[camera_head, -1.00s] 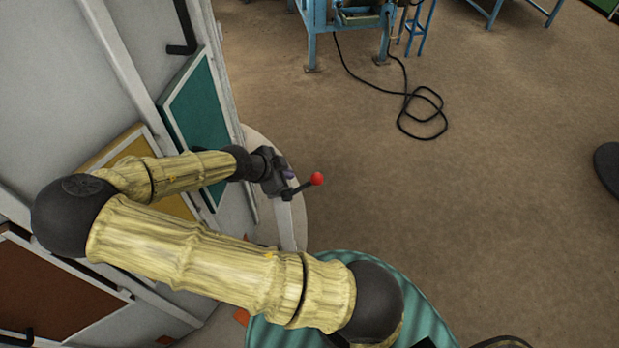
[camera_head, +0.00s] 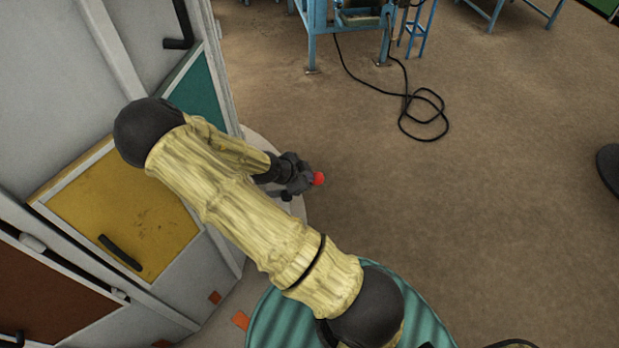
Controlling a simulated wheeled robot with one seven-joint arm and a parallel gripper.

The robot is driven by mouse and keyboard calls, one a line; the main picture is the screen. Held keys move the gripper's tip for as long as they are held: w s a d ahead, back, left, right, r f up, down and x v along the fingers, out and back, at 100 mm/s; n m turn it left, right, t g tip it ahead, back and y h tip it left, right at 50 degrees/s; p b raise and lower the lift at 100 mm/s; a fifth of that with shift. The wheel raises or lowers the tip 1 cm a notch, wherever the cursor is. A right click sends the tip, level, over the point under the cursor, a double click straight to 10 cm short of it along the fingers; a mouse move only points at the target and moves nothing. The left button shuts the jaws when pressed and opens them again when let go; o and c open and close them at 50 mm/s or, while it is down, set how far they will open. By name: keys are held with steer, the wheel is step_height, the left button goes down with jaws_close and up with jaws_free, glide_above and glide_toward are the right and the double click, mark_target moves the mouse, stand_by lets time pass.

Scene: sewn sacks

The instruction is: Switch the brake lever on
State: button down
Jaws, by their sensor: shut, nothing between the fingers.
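The brake lever's red ball knob (camera_head: 318,179) shows near the middle of the head view, beside the cabinet. Most of the lever's dark shaft and its mount are hidden behind my gripper. My gripper (camera_head: 304,175) is dark grey and shut, with nothing held. It is right beside the red knob in the picture; I cannot tell whether it touches the lever. My arm covers part of the cabinet to the left.
A cabinet with a yellow drawer front (camera_head: 125,205) and a teal panel (camera_head: 197,88) stands at the left. A blue-framed workbench (camera_head: 318,40) is at the back. A black cable (camera_head: 425,115) lies on the floor. The brown floor at right is mostly clear.

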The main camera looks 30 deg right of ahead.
steer(key=shift+w+d+f, duration=0.1)
steer(key=shift+d+f, duration=0.35)
steer(key=shift+f, duration=0.1)
steer(key=shift+w+a+f+b, duration=0.1)
steer(key=shift+w+f+b, duration=0.1)
steer(key=shift+b, duration=0.35)
